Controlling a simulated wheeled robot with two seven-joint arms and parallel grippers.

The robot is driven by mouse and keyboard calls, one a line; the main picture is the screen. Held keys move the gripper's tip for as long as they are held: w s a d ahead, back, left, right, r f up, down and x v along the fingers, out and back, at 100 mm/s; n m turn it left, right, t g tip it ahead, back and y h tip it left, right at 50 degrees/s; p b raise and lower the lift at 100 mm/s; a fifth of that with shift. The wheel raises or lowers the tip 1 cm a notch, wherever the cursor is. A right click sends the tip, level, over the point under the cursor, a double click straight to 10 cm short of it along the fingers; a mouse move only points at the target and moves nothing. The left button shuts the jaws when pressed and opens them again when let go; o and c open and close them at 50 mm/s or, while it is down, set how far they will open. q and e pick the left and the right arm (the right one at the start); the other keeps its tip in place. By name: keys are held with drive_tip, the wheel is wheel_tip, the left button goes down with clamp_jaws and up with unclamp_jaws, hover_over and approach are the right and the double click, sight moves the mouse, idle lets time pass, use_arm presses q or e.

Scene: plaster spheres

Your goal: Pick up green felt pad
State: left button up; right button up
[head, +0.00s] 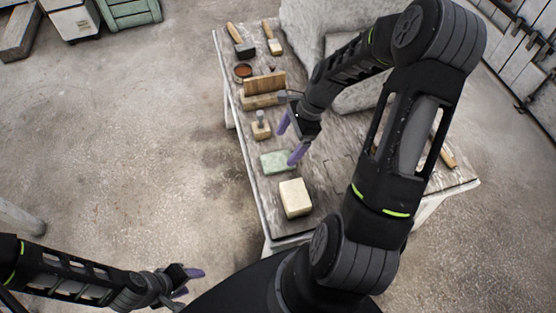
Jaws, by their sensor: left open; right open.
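The green felt pad (274,163) is a pale green rectangle lying flat on the worn wooden table (331,166), near its left edge. My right gripper (291,139) is open, its two purple fingers spread. It is over the table just above and right of the pad in the picture, with one fingertip close to the pad's right side. I cannot tell whether that finger touches it. My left gripper (189,282) is open and empty, low at the left, off the table and over the floor.
A cream block (295,198) sits just in front of the pad. A small wooden stamp-like tool (261,126) stands behind it. A large grey stone block (359,97) takes up the back right.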

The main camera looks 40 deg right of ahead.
sight(278, 160)
drive_tip(key=shift+a+f, duration=0.2)
drive_tip(key=shift+f, duration=0.3)
drive_tip(key=x, duration=0.5)
drive_tip(key=shift+f, duration=0.2)
drive_tip(key=shift+d, duration=0.1)
drive_tip(key=shift+c, duration=0.2)
drive_tip(key=c, duration=1.4)
